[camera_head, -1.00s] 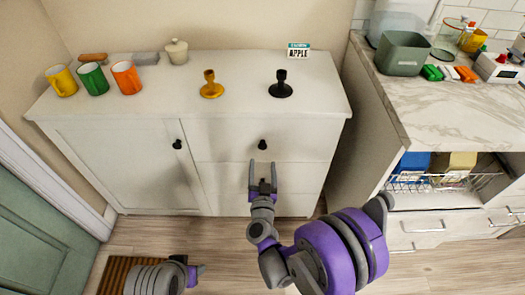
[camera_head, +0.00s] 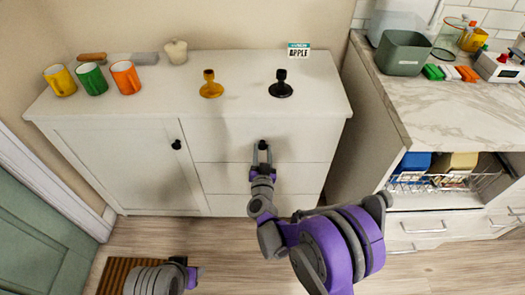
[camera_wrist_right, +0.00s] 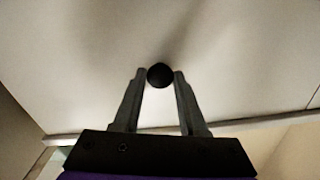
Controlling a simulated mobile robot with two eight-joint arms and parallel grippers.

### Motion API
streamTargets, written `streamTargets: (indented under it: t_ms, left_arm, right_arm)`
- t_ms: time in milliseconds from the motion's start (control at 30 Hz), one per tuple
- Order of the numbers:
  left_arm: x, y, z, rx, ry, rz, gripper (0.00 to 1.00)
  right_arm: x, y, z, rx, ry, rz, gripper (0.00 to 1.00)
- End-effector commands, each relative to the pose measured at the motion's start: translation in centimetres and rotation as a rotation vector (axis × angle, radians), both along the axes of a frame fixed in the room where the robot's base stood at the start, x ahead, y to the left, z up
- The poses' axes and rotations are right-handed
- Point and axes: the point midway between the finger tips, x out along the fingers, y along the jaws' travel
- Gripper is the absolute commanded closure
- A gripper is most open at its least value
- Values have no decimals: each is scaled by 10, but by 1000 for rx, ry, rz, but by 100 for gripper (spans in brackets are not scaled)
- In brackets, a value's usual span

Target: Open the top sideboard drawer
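The white sideboard (camera_head: 110,112) stands against the wall, with a door on its left and a stack of drawers on its right. The top drawer (camera_head: 225,138) is shut and has a round black knob (camera_head: 263,145). My right gripper (camera_head: 262,152) is at this knob with its fingers open. In the right wrist view the knob (camera_wrist_right: 160,75) sits between the fingertips (camera_wrist_right: 159,80), with a small gap visible on each side. My left gripper (camera_head: 190,272) is low at the bottom left, away from the sideboard; its fingers are not clear.
Yellow, green and orange mugs (camera_head: 126,78), a lidded pot (camera_head: 176,51), two candlestick-like holders (camera_head: 281,85) and an APPLE box (camera_head: 298,50) stand on the sideboard.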

Motion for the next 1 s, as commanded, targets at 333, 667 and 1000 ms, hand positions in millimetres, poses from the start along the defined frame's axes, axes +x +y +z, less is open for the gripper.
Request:
streamTargets:
  t_ms: [333,667,1000]
  left_arm:
    - [0,0,0,0,0,0,50]
    - [0,0,0,0,0,0,50]
    - [0,0,0,0,0,0,50]
  right_arm:
    - [0,0,0,0,0,0,100]
    - [0,0,0,0,0,0,100]
    - [0,0,0,0,0,0,100]
